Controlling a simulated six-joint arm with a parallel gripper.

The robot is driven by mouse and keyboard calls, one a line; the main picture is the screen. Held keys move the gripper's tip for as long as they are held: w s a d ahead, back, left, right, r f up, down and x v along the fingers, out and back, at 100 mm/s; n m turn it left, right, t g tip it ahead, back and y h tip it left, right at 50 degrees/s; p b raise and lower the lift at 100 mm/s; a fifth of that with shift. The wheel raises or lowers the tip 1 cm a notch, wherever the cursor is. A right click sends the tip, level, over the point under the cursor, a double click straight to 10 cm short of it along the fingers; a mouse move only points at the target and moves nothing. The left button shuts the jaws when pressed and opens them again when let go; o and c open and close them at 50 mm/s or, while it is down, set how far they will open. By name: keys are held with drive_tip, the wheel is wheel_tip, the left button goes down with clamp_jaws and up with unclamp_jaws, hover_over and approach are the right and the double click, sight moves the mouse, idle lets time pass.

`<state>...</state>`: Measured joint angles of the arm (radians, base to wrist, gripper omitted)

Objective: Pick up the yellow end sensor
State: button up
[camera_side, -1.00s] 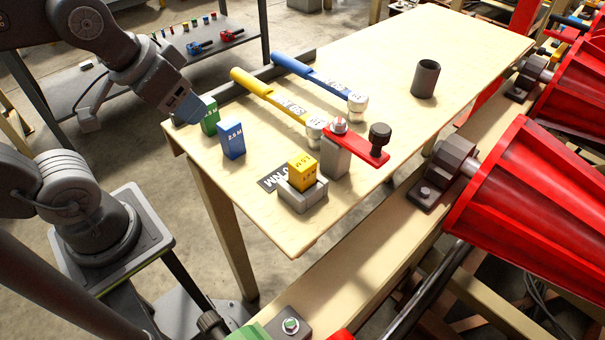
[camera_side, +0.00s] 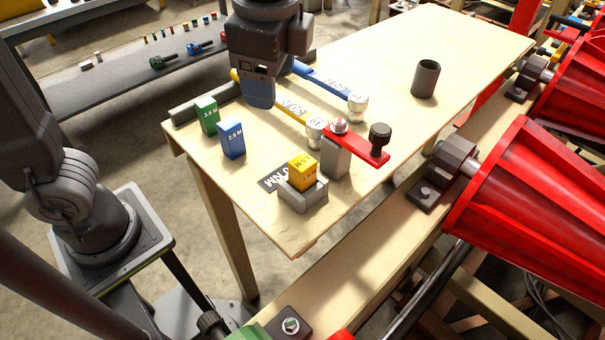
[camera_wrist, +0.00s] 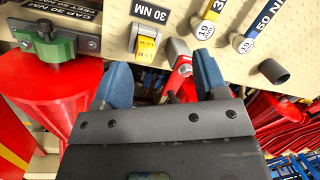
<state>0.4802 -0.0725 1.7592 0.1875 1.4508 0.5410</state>
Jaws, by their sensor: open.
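The yellow end sensor (camera_side: 304,171) is a small yellow block marked 1.5 M. It sits in a grey holder (camera_side: 304,200) near the table's front edge, and in the wrist view it (camera_wrist: 146,46) shows beyond and between my fingers. My gripper (camera_side: 260,94) is open and empty, with blue fingers, above the table's left part and up and left of the yellow sensor. In the wrist view my gripper's two fingers (camera_wrist: 162,75) are spread well apart. In the side view one finger hides most of the other.
A blue block (camera_side: 231,140) and a green block (camera_side: 207,115) stand left of the holder. A yellow-handled wrench (camera_side: 290,110) and a blue one (camera_side: 320,78) lie behind. A red lever (camera_side: 358,147) on a post stands right beside the holder. A dark cup (camera_side: 427,78) stands farther back.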

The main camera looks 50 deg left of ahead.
sight(304, 163)
drive_tip(key=w+d+m+g+y, duration=0.1)
drive_tip(key=d+m+y, duration=0.1)
drive_tip(key=d+m, duration=0.6)
drive_tip(key=f, duration=0.2)
drive_tip(key=f+n, duration=0.1)
drive_tip(key=f, duration=0.2)
drive_tip(key=a+f+n, duration=0.1)
drive_tip(key=f, duration=0.2)
drive_tip(key=shift+w+f+y, duration=0.1)
drive_tip(key=shift+f+y, duration=0.15)
drive_tip(key=shift+y, duration=0.05)
drive_tip(key=shift+s+x, duration=0.2)
drive_tip(key=shift+x, duration=2.5)
drive_tip(key=c, duration=1)
